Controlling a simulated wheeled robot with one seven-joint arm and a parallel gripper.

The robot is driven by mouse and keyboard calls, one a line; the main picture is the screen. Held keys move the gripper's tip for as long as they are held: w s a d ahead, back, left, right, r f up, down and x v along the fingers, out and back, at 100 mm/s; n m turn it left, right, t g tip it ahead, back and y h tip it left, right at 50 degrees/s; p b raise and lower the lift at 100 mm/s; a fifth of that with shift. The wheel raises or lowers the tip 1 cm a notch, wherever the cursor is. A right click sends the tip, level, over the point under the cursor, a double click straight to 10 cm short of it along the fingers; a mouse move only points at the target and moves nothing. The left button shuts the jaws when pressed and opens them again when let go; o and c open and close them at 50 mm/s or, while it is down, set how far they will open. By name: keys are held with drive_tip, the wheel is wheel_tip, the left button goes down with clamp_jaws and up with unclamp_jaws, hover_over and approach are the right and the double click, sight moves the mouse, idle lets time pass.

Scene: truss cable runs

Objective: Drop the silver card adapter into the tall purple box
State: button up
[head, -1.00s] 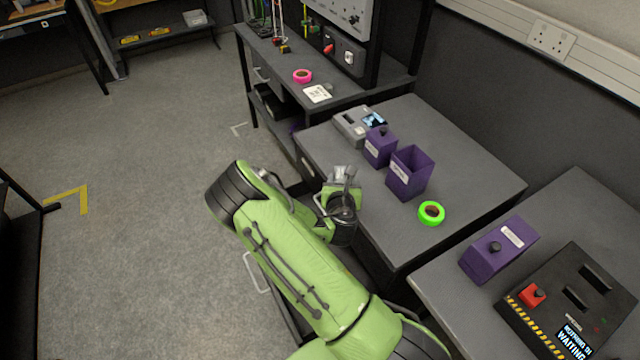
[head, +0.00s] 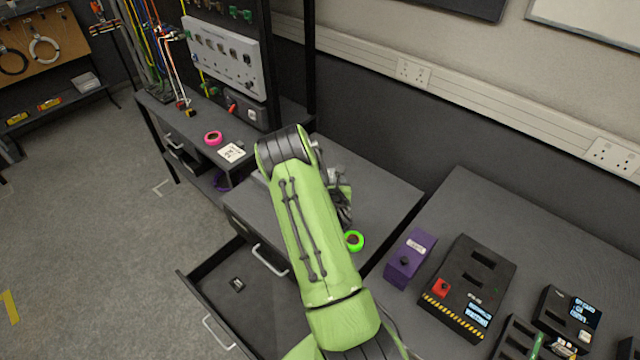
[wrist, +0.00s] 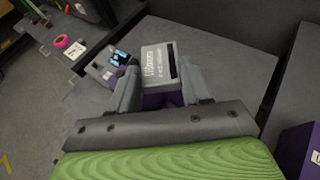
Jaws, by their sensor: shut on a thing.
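The silver card adapter (wrist: 158,62), a flat light-grey piece with lettering and a dark slot, is between the fingers of my gripper (wrist: 160,82) in the wrist view. The gripper is shut on it. Purple surfaces (wrist: 162,100) show just below the adapter between the fingers, probably the tall purple box, mostly hidden; I cannot tell whether the adapter is over its opening. In the head view my gripper (head: 338,185) is over the middle table, partly behind my arm, which hides the tall box there.
A green tape roll (head: 354,241) lies near the table's front edge. An open drawer (head: 215,283) juts out below. A grey device with a screen (wrist: 112,62) is left of the adapter.

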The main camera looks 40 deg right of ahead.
wheel_tip(320, 180, down, 6)
drive_tip(key=b, duration=0.6)
drive_tip(key=shift+f, duration=0.25)
drive_tip(key=o, duration=1.3)
drive_tip(key=shift+r, duration=0.1)
drive_tip(key=shift+a, duration=0.1)
